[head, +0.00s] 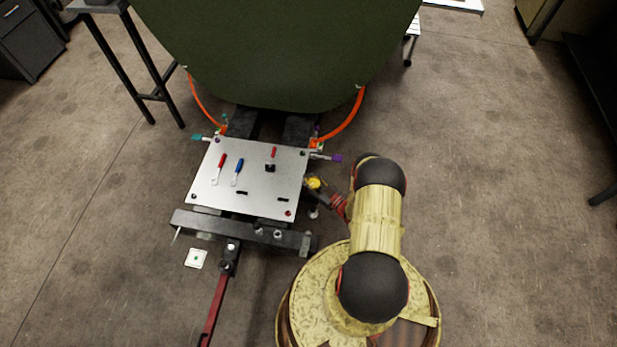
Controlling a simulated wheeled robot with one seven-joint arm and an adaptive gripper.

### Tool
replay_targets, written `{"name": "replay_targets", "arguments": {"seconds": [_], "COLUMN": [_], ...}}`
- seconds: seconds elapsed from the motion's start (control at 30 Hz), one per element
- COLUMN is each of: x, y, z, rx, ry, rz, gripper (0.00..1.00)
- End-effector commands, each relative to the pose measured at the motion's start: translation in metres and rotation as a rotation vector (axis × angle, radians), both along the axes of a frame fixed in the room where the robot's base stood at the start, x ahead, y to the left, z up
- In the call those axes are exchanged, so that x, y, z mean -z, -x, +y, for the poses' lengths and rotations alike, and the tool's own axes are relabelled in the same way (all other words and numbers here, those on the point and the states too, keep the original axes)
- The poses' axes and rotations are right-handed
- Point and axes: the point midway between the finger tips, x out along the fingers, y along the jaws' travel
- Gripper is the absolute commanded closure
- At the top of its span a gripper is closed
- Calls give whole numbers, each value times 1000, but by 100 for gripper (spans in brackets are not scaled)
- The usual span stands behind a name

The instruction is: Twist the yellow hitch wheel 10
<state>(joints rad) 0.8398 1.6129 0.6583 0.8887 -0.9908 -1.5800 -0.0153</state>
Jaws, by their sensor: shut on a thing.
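The yellow hitch wheel (314,183) is small and sits at the right side of the silver panel plate, low beside its edge. My gripper (325,190) reaches in from the right and its tips are at the wheel. It is shut on the wheel, and the fingers partly cover it. My arm comes from the lower right, bending over the base. The wheel's exact turn angle is too small to tell.
The silver plate (250,178) carries red and blue handles. A dark crossbar (240,229) and a red tow bar (213,310) are in front. The green fuselage (280,50) hangs over the back, with orange hoses (346,130) beside it. Floor at right is clear.

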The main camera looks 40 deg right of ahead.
Motion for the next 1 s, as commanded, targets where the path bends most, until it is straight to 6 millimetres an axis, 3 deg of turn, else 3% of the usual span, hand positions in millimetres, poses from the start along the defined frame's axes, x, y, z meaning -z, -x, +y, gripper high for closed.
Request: {"name": "replay_targets", "arguments": {"seconds": [0.7, 1.0], "x": [1, -1], "y": [11, 16], "z": [21, 25], "rx": [-670, -833], "ry": [9, 8], "rz": [0, -1], "gripper": [93, 94]}}
